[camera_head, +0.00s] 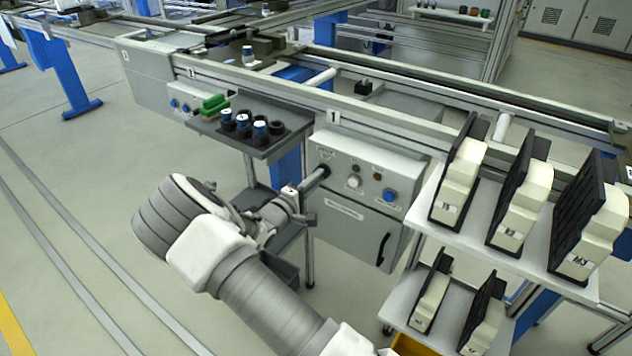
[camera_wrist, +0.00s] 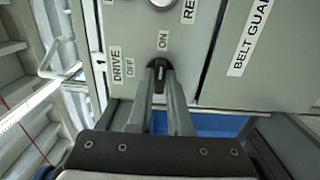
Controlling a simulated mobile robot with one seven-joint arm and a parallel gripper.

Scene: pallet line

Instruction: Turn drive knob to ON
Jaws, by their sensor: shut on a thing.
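The drive knob (camera_wrist: 158,66) is a small black rotary knob on the grey control box (camera_head: 352,210). In the wrist view, the OFF label (camera_wrist: 130,68) is to its left and the ON label (camera_wrist: 163,41) just above it. The DRIVE label (camera_wrist: 116,64) is further left. My gripper (camera_wrist: 160,80) is shut on the knob, one finger on each side. The knob's raised grip looks roughly upright in that view, toward ON; its exact angle is hard to tell. In the head view, my gripper (camera_head: 319,177) reaches the box's upper left and mostly covers the knob.
A white button (camera_head: 354,181) and a blue button (camera_head: 389,195) sit right of the knob. A dark shelf with cups (camera_head: 262,130) is at the left of the box. A white rack (camera_head: 500,255) with several black-and-white units stands close at right. Open floor lies left.

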